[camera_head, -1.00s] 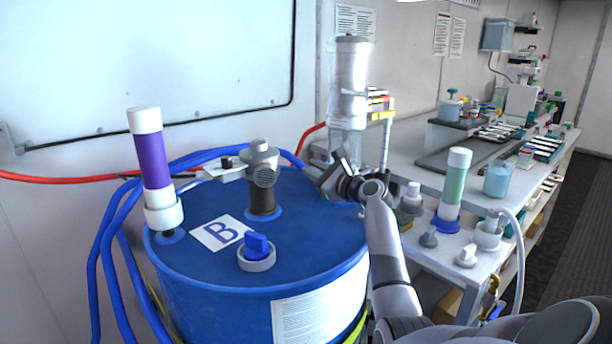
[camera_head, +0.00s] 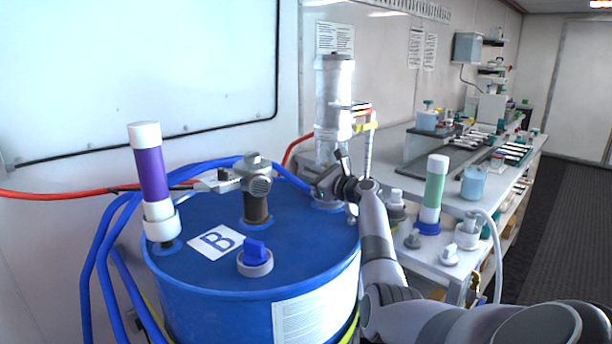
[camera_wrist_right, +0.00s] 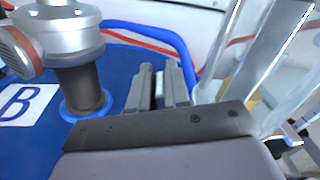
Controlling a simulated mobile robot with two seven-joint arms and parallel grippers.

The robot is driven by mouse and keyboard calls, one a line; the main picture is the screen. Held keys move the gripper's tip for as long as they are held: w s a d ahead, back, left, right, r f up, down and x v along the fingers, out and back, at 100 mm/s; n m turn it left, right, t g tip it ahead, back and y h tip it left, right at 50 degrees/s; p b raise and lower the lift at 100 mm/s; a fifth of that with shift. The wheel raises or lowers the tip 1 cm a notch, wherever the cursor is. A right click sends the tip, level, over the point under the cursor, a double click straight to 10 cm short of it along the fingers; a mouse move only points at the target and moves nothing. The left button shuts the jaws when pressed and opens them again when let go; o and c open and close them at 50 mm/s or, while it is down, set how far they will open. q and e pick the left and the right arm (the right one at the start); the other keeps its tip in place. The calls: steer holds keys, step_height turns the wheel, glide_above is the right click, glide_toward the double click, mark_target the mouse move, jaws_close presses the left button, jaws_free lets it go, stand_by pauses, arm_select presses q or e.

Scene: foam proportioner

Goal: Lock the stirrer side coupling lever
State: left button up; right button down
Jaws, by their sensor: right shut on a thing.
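The blue drum (camera_head: 205,275) marked B carries a grey stirrer (camera_head: 257,185) at its middle; the stirrer also shows at the left of the right wrist view (camera_wrist_right: 65,45). A clear cylinder (camera_head: 333,100) stands at the drum's right rear edge. My right gripper (camera_head: 322,183) is low beside the cylinder's base, right of the stirrer. In the right wrist view its fingers (camera_wrist_right: 160,82) are close together over the drum top, near the blue hose. They are shut on a small part, apparently the coupling lever, mostly hidden between them. My left gripper is out of view.
A purple tube (camera_head: 151,175) and a blue-knobbed cap (camera_head: 255,258) stand on the drum. Blue hoses (camera_head: 100,235) and a red hose (camera_head: 60,194) run behind and left. A crowded bench (camera_head: 455,200) with a green tube (camera_head: 433,190) is at right.

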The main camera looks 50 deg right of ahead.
steer(key=shift+d+r+m, duration=0.2)
steer(key=shift+d+m, duration=0.05)
steer(key=shift+m, duration=0.05)
stand_by(0.5)
steer(key=c, duration=1.2)
jaws_free()
steer(key=shift+o, duration=0.2)
steer(key=shift+f, duration=0.1)
